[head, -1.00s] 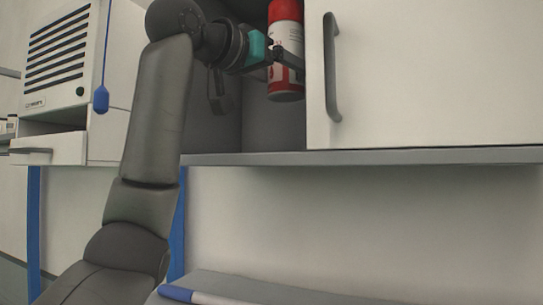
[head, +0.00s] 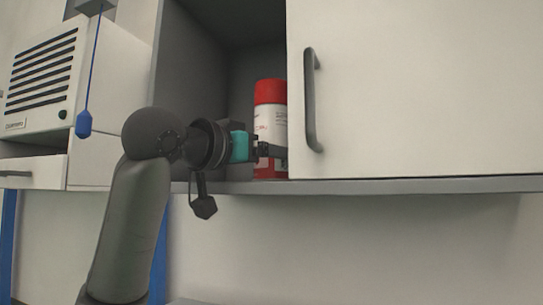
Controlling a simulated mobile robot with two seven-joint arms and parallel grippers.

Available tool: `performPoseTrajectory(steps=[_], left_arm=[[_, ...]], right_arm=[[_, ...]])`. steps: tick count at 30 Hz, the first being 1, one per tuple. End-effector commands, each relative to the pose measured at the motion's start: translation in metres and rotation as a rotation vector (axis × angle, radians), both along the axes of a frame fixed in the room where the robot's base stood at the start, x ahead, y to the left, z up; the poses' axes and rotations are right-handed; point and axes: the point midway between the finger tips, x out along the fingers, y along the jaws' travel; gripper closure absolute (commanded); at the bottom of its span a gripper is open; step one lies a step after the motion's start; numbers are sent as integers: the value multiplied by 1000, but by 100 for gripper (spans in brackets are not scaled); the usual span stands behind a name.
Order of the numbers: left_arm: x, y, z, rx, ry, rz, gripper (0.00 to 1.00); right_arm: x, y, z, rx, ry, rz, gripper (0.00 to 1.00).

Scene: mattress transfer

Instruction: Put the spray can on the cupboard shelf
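The spray can (head: 271,122) is red and white with a red cap and stands upright in the open left part of the cupboard. Its base is low, close to the grey cupboard shelf (head: 222,187); I cannot tell if it touches, as the front edge hides the contact. My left gripper (head: 270,151) reaches in from the left. It is closed around the lower part of the can, one finger crossing its front. My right gripper is not in view.
A white cupboard door (head: 420,90) with a grey handle (head: 313,100) covers the right part, close beside the can. A white vented unit (head: 45,70) with a blue hanging pull (head: 84,123) is at the left. The shelf left of the can looks empty behind my wrist.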

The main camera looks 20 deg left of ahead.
Motion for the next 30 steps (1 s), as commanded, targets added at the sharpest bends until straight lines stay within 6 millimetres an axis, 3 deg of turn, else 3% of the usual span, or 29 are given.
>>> performPoseTrajectory(steps=[11, 12, 16, 26, 30], left_arm=[[0, 0, -3, -1, -4, 0, 96], [0, 0, -4, 0, 0, 0, 16], [0, 0, -3, 0, 0, 0, 1], [0, 0, 1, 0, -1, -1, 0], [-19, 5, -1, 0, -5, 0, 0]], right_arm=[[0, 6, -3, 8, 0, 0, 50], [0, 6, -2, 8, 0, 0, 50], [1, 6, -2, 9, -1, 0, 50], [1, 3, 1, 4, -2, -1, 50], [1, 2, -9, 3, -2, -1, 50]])
